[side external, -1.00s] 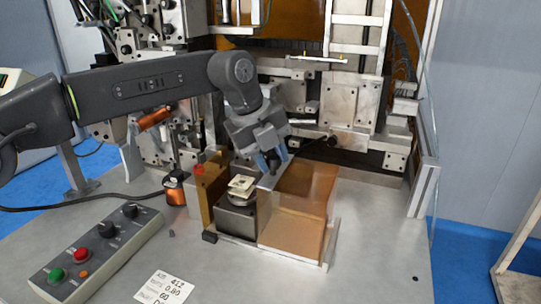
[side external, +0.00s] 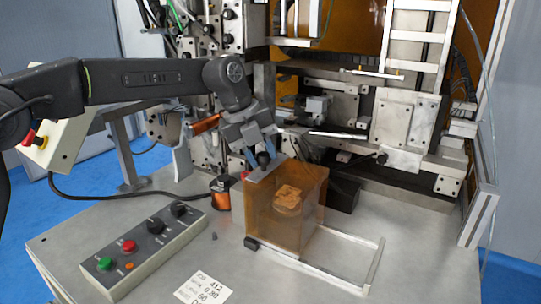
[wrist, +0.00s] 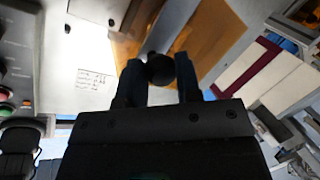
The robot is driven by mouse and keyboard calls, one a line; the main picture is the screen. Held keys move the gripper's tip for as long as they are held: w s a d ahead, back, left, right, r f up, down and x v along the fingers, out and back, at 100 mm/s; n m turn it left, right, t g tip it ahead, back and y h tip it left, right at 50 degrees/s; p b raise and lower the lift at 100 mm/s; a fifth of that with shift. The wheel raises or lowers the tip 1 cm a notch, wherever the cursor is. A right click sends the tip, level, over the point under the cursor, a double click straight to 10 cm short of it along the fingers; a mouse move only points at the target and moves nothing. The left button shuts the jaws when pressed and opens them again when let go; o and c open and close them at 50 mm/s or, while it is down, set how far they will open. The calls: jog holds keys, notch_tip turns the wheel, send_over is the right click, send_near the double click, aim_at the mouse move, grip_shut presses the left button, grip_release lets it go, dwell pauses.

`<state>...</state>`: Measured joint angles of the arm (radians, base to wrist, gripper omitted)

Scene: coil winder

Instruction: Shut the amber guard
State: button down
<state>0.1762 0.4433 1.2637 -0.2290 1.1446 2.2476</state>
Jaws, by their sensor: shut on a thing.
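The amber guard (side external: 312,215) is a see-through box standing at the left end of its metal rail frame (side external: 372,262) in the side view. It now surrounds the fixture with the pale part (side external: 288,197), which shows through its wall. My gripper (side external: 262,163) is at the guard's upper left edge, shut on the dark round knob on the metal strip there. In the wrist view the knob (wrist: 160,69) sits between my two fingers, with the amber panel (wrist: 207,38) beyond it.
A control box with buttons and knobs (side external: 140,245) lies at the front left. A copper spool (side external: 222,193) stands close left of the guard. A printed label (side external: 205,289) lies in front. The right part of the rail frame is empty.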

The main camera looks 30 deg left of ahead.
jog(key=shift+a, duration=0.3)
jog(key=c, duration=1.1)
grip_release()
jog(key=o, duration=0.3)
jog(key=shift+r, duration=0.1)
jog(key=v, duration=1.3)
jog(key=shift+r, duration=0.35)
